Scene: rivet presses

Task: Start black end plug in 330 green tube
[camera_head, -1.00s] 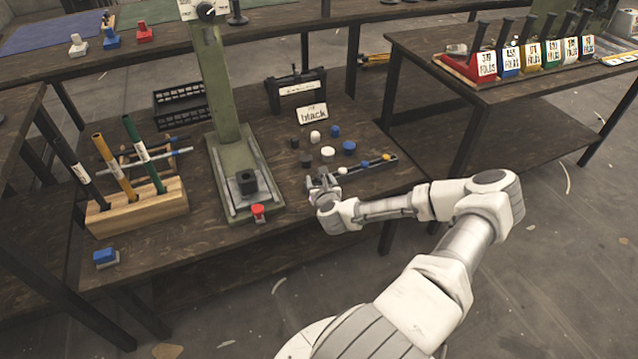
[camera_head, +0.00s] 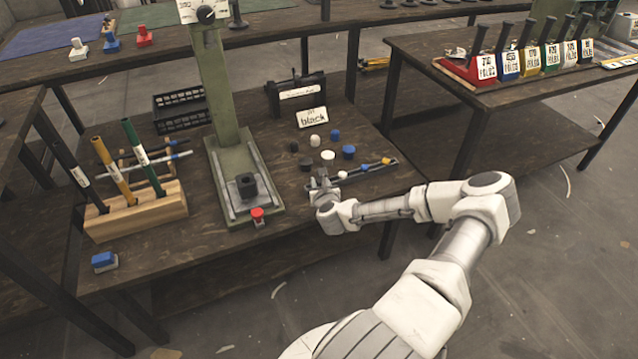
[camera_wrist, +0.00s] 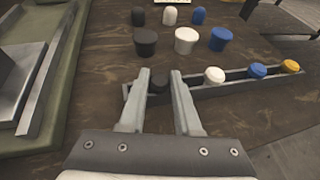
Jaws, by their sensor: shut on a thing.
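A green tube (camera_head: 144,155) with a white label stands upright in a wooden block (camera_head: 138,215) at the left; its label is too small to read. My gripper (camera_head: 322,182) is low at the left end of the narrow plug tray (camera_head: 378,168). In the wrist view my gripper (camera_wrist: 159,82) is shut on a small black end plug (camera_wrist: 158,85), which sits between the fingertips at the tray's left end. The fingers hide part of the plug. In the head view the plug is hidden by my gripper.
The tray also holds white (camera_wrist: 214,75), blue (camera_wrist: 257,70) and yellow (camera_wrist: 290,66) plugs. A green press (camera_head: 228,110) with a red button (camera_head: 257,214) stands between my gripper and the tubes.

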